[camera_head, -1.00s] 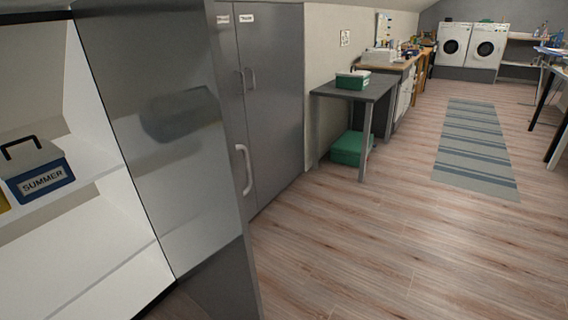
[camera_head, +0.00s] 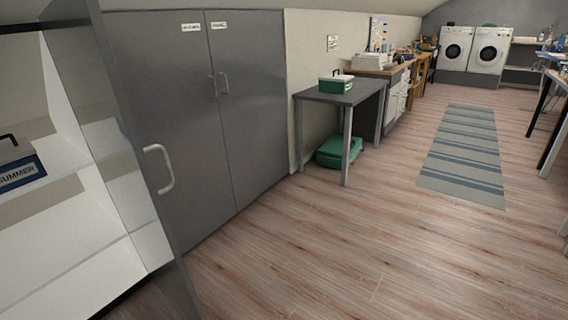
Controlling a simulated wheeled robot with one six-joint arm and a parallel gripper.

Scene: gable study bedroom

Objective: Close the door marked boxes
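An open grey cabinet door (camera_head: 113,135) stands at the left, seen at a steep angle, with a pale upright bar handle (camera_head: 160,169) near its free edge. No marking can be read on it, so I cannot tell if it is the door marked boxes. Left of it is an open white shelf compartment (camera_head: 50,245). A blue box labelled SUMMER (camera_head: 20,175) sits on a shelf there, cut by the picture's edge. Beyond stand two shut grey doors (camera_head: 160,110) (camera_head: 250,100) with small white labels too small to read. My gripper is not in view.
A grey side table (camera_head: 345,98) holds a green-and-white box (camera_head: 336,84); a green case (camera_head: 338,151) lies beneath it. A striped rug (camera_head: 463,155) lies on the wood floor. Washing machines (camera_head: 489,49) stand at the back. The floor right of the open door is clear.

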